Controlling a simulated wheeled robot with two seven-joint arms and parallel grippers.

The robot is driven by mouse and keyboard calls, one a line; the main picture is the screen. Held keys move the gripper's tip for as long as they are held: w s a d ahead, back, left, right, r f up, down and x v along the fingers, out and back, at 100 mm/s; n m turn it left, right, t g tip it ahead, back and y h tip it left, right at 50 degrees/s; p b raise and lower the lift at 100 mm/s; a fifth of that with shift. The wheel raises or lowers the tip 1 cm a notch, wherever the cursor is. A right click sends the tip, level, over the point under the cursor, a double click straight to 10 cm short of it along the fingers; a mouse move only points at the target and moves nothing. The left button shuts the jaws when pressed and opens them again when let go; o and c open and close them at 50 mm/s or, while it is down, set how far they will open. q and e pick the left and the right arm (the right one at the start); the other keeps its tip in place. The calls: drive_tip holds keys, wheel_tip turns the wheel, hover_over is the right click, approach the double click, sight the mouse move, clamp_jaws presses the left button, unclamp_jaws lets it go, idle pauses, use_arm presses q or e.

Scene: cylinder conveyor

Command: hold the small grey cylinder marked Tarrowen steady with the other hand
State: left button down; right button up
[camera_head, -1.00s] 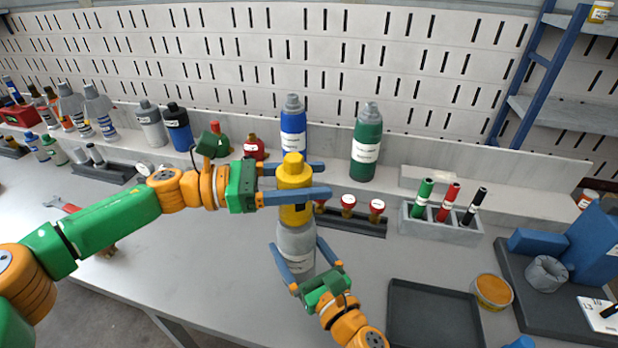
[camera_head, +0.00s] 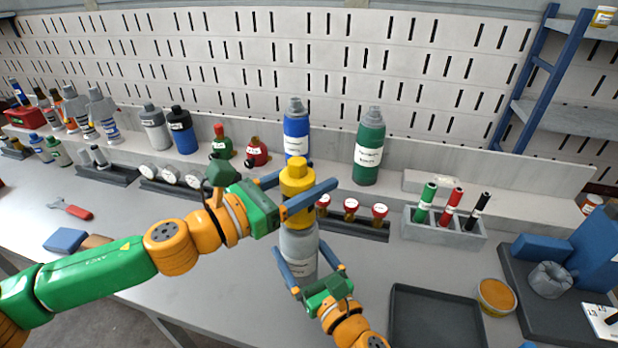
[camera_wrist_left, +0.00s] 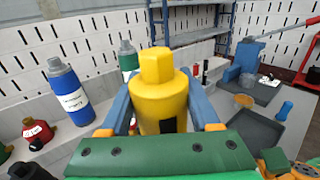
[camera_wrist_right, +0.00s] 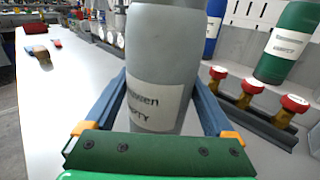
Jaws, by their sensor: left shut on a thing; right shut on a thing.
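The small grey cylinder (camera_head: 299,252) stands upright on the bench, with a white label that is only partly readable in the right wrist view (camera_wrist_right: 157,70). A yellow part (camera_head: 297,197) with a hexagonal top sits on its upper end; it also shows in the left wrist view (camera_wrist_left: 160,98). My left gripper (camera_head: 305,196) is shut around the yellow part. My right gripper (camera_head: 308,274) is shut on the grey cylinder's body, below the yellow part. The cylinder's far side is hidden.
Blue (camera_head: 296,128) and green (camera_head: 369,148) cylinders stand on the ledge behind. A rack with red-topped valves (camera_head: 352,230) is close behind the grey cylinder. A grey block holds several markers (camera_head: 449,207). A dark tray (camera_head: 436,318) lies at right.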

use_arm(q)
drive_tip(key=n+t+y, duration=0.4)
drive_tip(key=shift+w+y, duration=0.1)
drive_tip(key=shift+y, duration=0.2)
drive_tip(key=shift+w+a+n+t+y, duration=0.1)
drive_tip(key=shift+a+n+t+y, duration=0.1)
drive_tip(key=shift+n+t+y, duration=0.3)
drive_tip(key=shift+w+a+n+t+y, duration=0.15)
drive_tip(key=shift+n+t+y, duration=0.15)
drive_tip(key=shift+y, duration=0.3)
drive_tip(key=shift+n+y, duration=0.4)
drive_tip(key=shift+y, duration=0.1)
drive_tip(key=n+t+y, duration=0.1)
drive_tip(key=y, duration=0.1)
drive_tip(key=n+y, duration=0.2)
drive_tip(key=y, duration=0.1)
drive_tip(key=shift+a+t, duration=0.15)
drive_tip(key=shift+t, duration=0.25)
drive_tip(key=shift+w+a+n+y, duration=0.1)
drive_tip(key=shift+a+n+y, duration=0.1)
drive_tip(key=shift+n+y, duration=0.45)
drive_tip(key=shift+a+n+y, duration=0.2)
drive_tip(key=shift+n+y, duration=0.25)
drive_tip(key=shift+y, duration=0.4)
